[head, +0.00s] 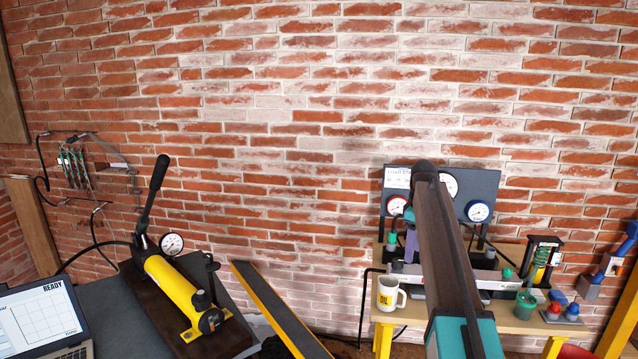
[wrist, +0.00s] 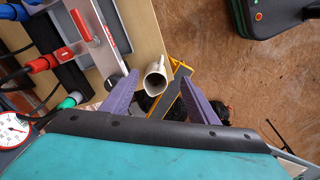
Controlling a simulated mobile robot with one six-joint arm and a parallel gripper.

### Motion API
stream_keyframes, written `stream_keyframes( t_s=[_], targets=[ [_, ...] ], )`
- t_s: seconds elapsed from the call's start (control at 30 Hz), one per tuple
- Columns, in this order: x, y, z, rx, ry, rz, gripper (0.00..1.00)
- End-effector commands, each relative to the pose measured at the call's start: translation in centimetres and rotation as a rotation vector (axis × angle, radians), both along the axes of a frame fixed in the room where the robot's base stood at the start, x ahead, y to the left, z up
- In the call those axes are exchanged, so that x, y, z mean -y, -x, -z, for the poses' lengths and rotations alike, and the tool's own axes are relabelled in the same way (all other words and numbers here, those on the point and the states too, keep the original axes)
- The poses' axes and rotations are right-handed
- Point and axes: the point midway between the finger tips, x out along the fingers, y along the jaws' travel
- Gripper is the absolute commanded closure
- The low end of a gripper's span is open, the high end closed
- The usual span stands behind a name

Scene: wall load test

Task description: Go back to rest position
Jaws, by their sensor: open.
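My gripper (wrist: 160,79) shows in the wrist view with its two purple fingers spread wide apart and nothing held between them. Beyond the fingertips, a white mug (wrist: 155,77) stands near the edge of a wooden bench (wrist: 150,42). In the head view my dark and teal arm reaches up in front of the bench (head: 520,325). The mug (head: 388,296) stands at the bench's left end, left of my arm. My gripper is mostly hidden by the arm in the head view.
A gauge panel (head: 484,183) stands behind the bench against the brick wall. A yellow hand pump (head: 175,290) sits on a dark table at left, near a laptop (head: 38,318). A green pot (head: 524,305) stands right of my arm. The wall's upper middle is clear.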

Motion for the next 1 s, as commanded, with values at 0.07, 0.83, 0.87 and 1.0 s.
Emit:
stream_keyframes(
  t_s=[0.07,0.83,0.87,1.0],
  targets=[
    [-0.3,0.4,0.9,-0.001,0.000,0.010,0.46],
    [-3.9,6.3,12.9,-0.002,0.005,0.227,0.46],
    [-4.2,6.7,13.7,-0.001,0.004,0.243,0.46],
    [-5.3,9.0,17.2,0.000,0.006,0.316,0.46]
  ],
)
